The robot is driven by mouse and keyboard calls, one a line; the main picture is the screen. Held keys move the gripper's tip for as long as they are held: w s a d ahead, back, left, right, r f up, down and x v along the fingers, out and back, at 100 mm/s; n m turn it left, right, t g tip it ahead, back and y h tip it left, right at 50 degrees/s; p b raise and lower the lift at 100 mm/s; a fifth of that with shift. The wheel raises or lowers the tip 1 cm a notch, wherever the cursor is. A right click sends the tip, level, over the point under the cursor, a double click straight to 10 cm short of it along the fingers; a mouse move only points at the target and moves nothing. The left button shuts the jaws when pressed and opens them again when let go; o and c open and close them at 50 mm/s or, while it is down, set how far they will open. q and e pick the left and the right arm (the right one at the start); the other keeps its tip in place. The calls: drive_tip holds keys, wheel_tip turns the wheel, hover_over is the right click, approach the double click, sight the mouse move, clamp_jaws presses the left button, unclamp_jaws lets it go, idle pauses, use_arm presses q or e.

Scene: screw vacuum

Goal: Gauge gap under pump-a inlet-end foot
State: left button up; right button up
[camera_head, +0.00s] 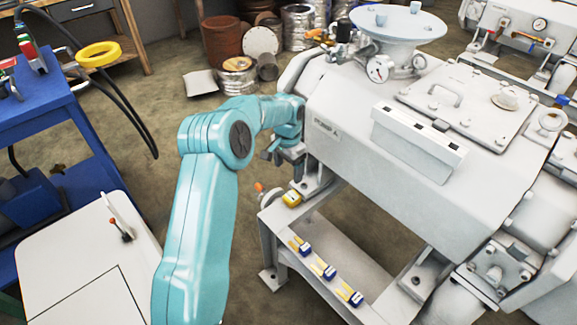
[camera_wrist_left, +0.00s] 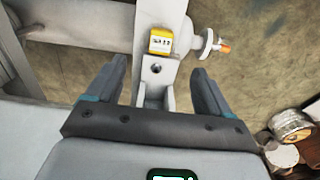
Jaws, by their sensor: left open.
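Pump-a (camera_head: 375,125) is a large grey-white machine with a lettered side, at the centre right of the head view. Its inlet-end foot (camera_head: 316,183) rests at the near left corner of the base frame; a bracket with a bolt hole shows in the left wrist view (camera_wrist_left: 156,70). A small yellow gauge (camera_head: 291,199) sits on the frame beside the foot; it also shows with a white display in the left wrist view (camera_wrist_left: 161,42). My left gripper (camera_wrist_left: 158,66) is open and empty, its fingers either side of the bracket; contact cannot be told. My right gripper is out of view.
Several blue-and-yellow devices (camera_head: 323,269) lie along the frame rail. An orange-tipped fitting (camera_wrist_left: 220,46) sticks out beside the yellow gauge. A blue cart (camera_head: 60,120) and a white surface (camera_head: 75,265) stand at the left. Drums and cans (camera_head: 222,42) stand behind.

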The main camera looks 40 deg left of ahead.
sight(287, 200)
use_arm(q)
drive_tip(key=f+b, duration=0.1)
drive_tip(key=f, duration=0.4)
drive_tip(key=f+b, duration=0.1)
drive_tip(key=f, duration=0.4)
drive_tip(key=f+b, duration=0.1)
drive_tip(key=f, duration=0.5)
drive_tip(key=shift+s+a, duration=0.2)
drive_tip(key=shift+a, duration=0.05)
drive_tip(key=c, duration=1.1)
drive_tip(key=shift+s+a+p, duration=0.1)
drive_tip(key=shift+s+p, duration=0.45)
drive_tip(key=shift+s, duration=0.9)
drive_tip(key=shift+s+a+p, duration=0.1)
drive_tip(key=shift+s+p, duration=0.25)
drive_tip(key=shift+s, duration=1)
drive_tip(key=shift+r, duration=0.1)
